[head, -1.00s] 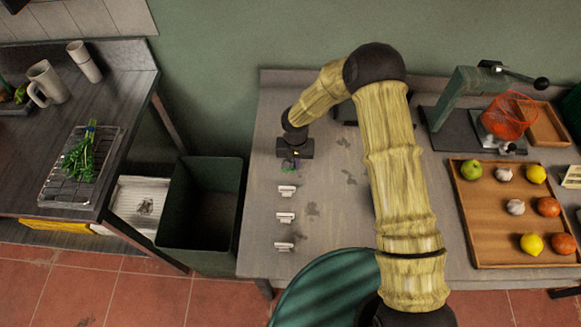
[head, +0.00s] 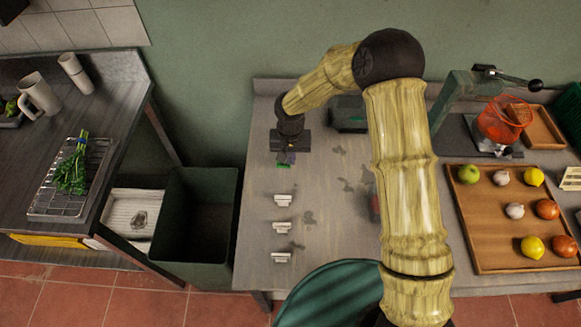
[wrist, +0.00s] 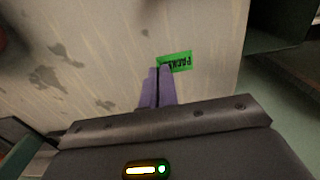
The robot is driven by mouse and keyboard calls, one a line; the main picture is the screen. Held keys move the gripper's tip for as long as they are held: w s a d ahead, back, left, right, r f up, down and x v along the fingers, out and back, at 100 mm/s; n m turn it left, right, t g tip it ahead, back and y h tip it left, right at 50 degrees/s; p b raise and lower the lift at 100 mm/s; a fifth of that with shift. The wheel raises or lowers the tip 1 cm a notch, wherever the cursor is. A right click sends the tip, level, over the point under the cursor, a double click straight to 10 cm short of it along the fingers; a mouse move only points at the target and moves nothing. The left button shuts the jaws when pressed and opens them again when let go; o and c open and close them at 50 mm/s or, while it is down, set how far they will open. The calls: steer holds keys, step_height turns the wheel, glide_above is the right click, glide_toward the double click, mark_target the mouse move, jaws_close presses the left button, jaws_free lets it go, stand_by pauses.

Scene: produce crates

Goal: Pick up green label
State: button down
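The green label (wrist: 178,61) with dark lettering is at my fingertips in the wrist view. It also shows as a small green patch (head: 282,166) just below my gripper in the head view. My gripper (wrist: 159,70) has its purple fingers together, and they overlap the label's lower left edge. They appear shut on it. In the head view my gripper (head: 287,160) is over the left part of the grey table (head: 325,235). The gap between label and table is hard to judge.
Three white holders (head: 282,228) stand in a column in front of my gripper. A dark green bin (head: 200,215) is left of the table. A wooden tray (head: 490,215) of produce and a press with an orange-red basket (head: 503,118) are on the right.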

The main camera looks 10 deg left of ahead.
steer(key=shift+r, duration=1.35)
steer(key=shift+w+d, duration=0.1)
